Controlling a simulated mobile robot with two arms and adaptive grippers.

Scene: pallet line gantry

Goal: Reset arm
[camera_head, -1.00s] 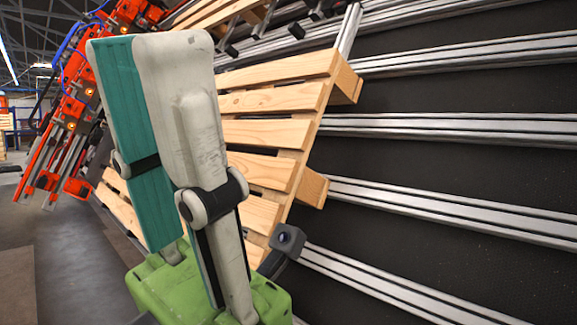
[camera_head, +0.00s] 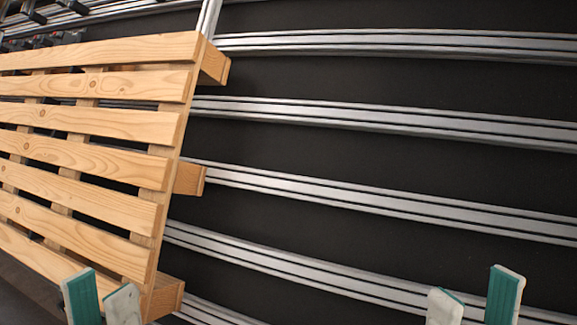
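My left gripper (camera_head: 102,285) shows at the bottom left, in front of the lower part of the wooden pallet. Its two grey fingertips with teal pads stand apart, with nothing seen between them. My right gripper (camera_head: 476,288) shows at the bottom right, in front of the dark panel and the metal rails. Its fingertips are also apart and empty. Both grippers point upward in the picture. Only the finger ends show; the rest of both grippers and the arms is below the picture's edge.
The slatted wooden pallet (camera_head: 95,124) stands tilted on the left, its right edge and blocks facing the rails. Silver metal rails (camera_head: 390,118) run across a black panel (camera_head: 400,82) on the right. Dark clamps (camera_head: 38,14) sit at the top left.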

